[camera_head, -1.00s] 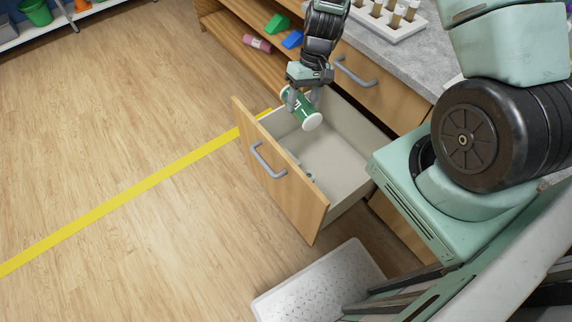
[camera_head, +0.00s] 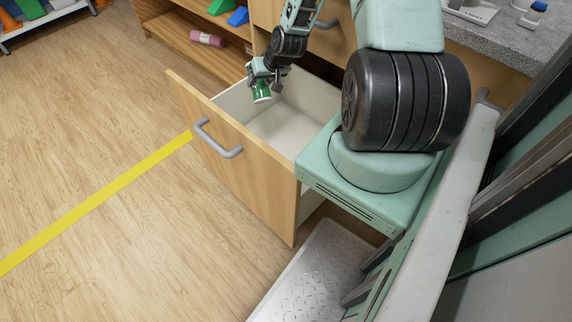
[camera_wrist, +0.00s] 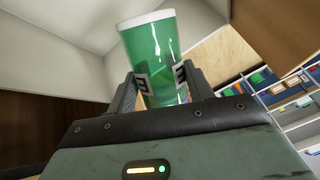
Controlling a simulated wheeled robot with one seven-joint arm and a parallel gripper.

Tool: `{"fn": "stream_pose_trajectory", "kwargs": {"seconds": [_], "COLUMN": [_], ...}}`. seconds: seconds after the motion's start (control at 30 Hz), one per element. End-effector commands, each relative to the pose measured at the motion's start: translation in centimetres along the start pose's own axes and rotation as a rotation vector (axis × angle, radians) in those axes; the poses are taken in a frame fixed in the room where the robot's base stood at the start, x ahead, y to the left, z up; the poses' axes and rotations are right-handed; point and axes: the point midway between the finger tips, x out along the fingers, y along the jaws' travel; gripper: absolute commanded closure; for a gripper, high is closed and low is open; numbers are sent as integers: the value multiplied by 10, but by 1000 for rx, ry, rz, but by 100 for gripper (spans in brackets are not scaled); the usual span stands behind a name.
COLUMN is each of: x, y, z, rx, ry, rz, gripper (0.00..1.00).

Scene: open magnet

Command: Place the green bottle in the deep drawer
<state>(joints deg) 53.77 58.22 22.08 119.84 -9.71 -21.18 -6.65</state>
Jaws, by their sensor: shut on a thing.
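The green bottle (camera_head: 262,91) has a white end and sits between the fingers of my gripper (camera_head: 268,77). My gripper is shut on it and holds it at the left side of the open deep drawer (camera_head: 291,128). The bottle is near the drawer's wooden front (camera_head: 240,150); whether it is below the rim is hard to tell. In the wrist view the bottle (camera_wrist: 153,52) stands up between both fingertips (camera_wrist: 160,83), with pale drawer walls (camera_wrist: 60,55) behind it. The visible part of the drawer's floor is bare; my arm hides its right part.
The drawer has a grey handle (camera_head: 216,140) on its front. A shelf to the left of the drawer holds a pink roll (camera_head: 206,38) and blue and green blocks. A grey counter (camera_head: 515,55) is at upper right.

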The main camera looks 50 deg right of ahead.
Motion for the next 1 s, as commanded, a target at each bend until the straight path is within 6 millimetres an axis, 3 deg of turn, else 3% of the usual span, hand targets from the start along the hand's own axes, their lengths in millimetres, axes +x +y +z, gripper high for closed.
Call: {"fn": "stream_pose_trajectory", "kwargs": {"seconds": [0.03, 0.4, 0.8, 1.0], "x": [24, 92, 144, 160], "y": [16, 108, 194, 228], "z": [8, 5, 16, 26], "rx": [9, 69, 47, 15], "ry": [50, 434, 754, 863], "rz": [18, 177, 332, 375], "gripper": [87, 87, 87, 87]}}
